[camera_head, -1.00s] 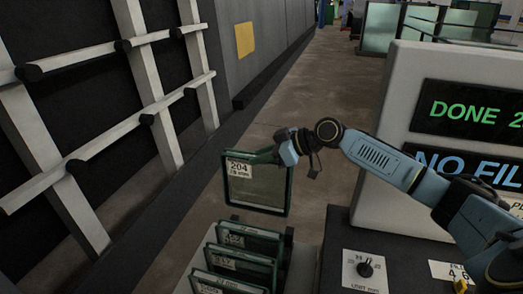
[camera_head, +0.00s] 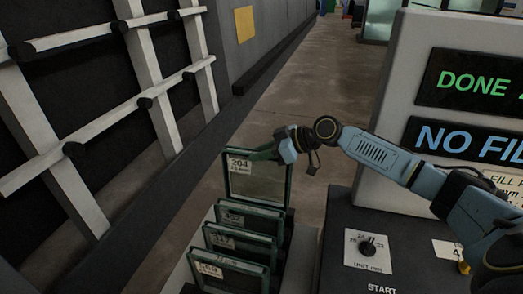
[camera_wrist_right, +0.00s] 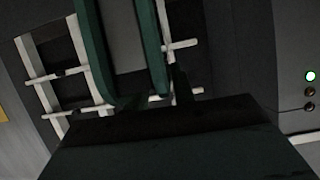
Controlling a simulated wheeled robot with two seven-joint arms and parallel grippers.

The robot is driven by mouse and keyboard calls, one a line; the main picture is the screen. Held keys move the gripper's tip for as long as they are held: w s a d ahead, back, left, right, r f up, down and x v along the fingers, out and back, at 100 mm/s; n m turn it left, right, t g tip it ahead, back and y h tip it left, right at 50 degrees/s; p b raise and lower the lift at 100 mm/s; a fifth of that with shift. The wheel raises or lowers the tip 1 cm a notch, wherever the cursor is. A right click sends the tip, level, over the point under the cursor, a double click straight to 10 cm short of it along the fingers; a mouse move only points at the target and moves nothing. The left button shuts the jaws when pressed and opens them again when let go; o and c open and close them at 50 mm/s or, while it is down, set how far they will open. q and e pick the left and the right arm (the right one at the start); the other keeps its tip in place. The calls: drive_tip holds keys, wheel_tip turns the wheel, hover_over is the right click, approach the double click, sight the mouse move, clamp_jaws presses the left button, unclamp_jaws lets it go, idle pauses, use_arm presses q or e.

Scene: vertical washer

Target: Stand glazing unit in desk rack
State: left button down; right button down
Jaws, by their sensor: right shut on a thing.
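The unit is upright at the back of the desk rack (camera_head: 180,279), behind several similar units. Its lower edge is hidden by the unit in front, so I cannot tell whether it rests in a slot. The green frame (camera_wrist_right: 153,45) also shows close up in the right wrist view. My left gripper is not in view.
Other labelled units (camera_head: 236,243) stand in the rack. A slanted white rail frame (camera_head: 150,60) is at the left. Open floor lies behind the rack.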

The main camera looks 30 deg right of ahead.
sight(284, 182)
drive_tip(key=shift+f+b, duration=4.95)
drive_tip(key=shift+f, duration=0.75)
drive_tip(key=shift+f+b, duration=0.35)
drive_tip(key=shift+f, duration=0.05)
drive_tip(key=c, duration=1.1)
unclamp_jaws()
drive_tip(key=shift+f, duration=0.1)
drive_tip(key=shift+s+f, duration=0.15)
drive_tip(key=shift+f, duration=0.25)
drive_tip(key=v, duration=0.7)
drive_tip(key=shift+d+r, duration=0.2)
drive_tip(key=shift+r, duration=0.15)
